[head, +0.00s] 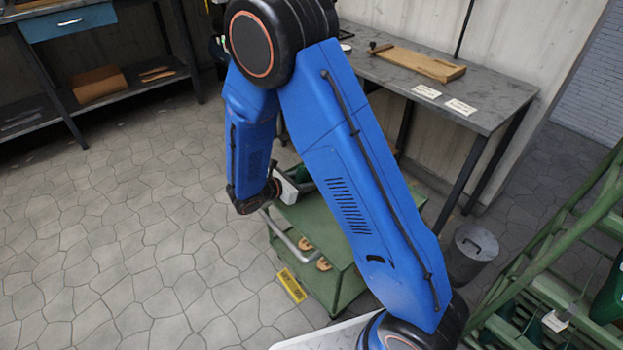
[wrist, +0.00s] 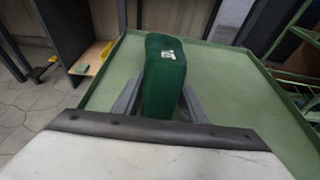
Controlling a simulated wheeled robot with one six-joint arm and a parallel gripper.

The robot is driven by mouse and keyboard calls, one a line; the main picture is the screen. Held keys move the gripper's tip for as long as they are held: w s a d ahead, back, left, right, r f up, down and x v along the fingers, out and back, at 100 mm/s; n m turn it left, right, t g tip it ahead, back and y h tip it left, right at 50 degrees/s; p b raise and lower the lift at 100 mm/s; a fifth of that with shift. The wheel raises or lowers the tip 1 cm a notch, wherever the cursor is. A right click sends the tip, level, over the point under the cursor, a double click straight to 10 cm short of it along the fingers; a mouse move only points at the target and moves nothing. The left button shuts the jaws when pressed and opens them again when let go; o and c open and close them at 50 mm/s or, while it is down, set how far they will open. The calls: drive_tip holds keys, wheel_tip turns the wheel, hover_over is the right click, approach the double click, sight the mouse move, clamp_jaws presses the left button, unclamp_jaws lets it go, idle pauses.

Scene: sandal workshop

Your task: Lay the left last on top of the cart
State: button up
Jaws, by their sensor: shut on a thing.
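The last (wrist: 163,75) is dark green with a small white label, and it stands out between the fingers of my gripper (wrist: 158,98) in the wrist view. My gripper is shut on it. The cart's green top (wrist: 235,85), with a raised rim, spreads out below and around the last. I cannot tell whether the last touches it. In the head view the green cart (head: 312,219) stands beyond my blue arm, which hides part of it. There my gripper (head: 299,177) is over the cart's far left part, and only a little of the last shows.
A workbench (head: 500,106) with a wooden board (head: 418,62) and white cards stands behind the cart. A metal bin (head: 473,257) is right of the cart. A green rack (head: 545,290) with green lasts stands at right. A yellow object (head: 292,285) lies by the cart. The left floor is clear.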

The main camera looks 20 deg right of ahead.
drive_tip(key=shift+f, duration=0.2)
drive_tip(key=o, duration=1.5)
drive_tip(key=shift+o, duration=0.2)
drive_tip(key=v, duration=1.7)
drive_tip(key=shift+a, duration=0.2)
